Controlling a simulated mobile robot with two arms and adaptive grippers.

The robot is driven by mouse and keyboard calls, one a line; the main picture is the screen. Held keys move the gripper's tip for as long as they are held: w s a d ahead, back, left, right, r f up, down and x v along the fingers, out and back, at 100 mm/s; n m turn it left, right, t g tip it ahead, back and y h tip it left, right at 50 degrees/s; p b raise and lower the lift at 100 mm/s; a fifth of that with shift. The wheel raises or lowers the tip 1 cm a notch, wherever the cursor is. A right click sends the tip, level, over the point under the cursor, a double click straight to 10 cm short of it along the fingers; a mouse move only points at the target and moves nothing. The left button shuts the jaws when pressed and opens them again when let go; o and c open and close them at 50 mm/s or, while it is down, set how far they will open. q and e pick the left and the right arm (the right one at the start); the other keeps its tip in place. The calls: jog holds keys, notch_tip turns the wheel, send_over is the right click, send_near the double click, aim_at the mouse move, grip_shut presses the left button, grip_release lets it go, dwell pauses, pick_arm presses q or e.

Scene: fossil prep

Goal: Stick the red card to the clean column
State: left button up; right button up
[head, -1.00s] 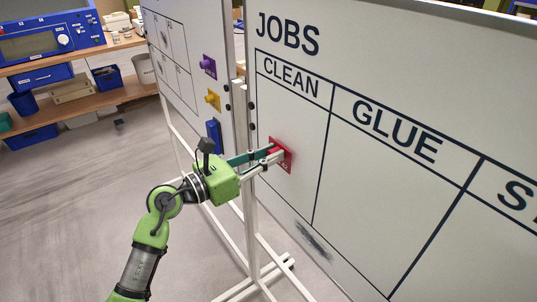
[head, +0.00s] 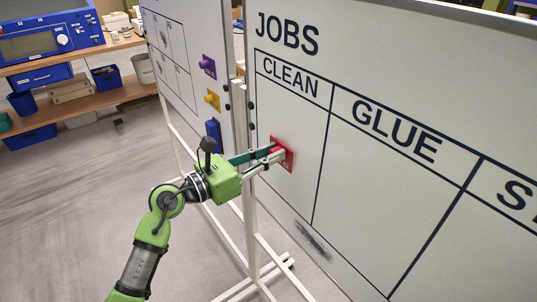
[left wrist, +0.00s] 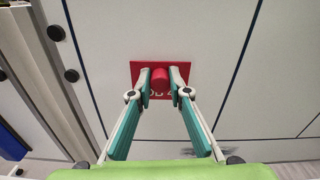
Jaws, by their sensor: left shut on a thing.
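The red card (head: 288,160) is a small square plate with a round red knob and white lettering. It also shows in the left wrist view (left wrist: 183,67). My left gripper (head: 277,152) is shut on the knob, with one fingertip on each side of it in the left wrist view (left wrist: 160,82). The card lies over the clean column (head: 300,125) of the JOBS board, below the CLEAN heading and between the column's two lines. It looks flat against the board or very near it; I cannot tell if it touches. My right gripper is out of view.
A second whiteboard (head: 187,25) at the left holds a purple piece (head: 208,66), a yellow piece (head: 212,100) and a blue piece (head: 214,136). A grey smudge (head: 313,240) marks the JOBS board low down. A bench (head: 75,105) stands behind; the floor at left is clear.

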pick_arm(q)
jog(key=shift+w+d, duration=0.3)
jog(key=shift+d, duration=0.1)
dwell(0.5)
jog(key=o, duration=0.9)
jog(key=shift+c, duration=0.2)
jog(key=v, duration=0.7)
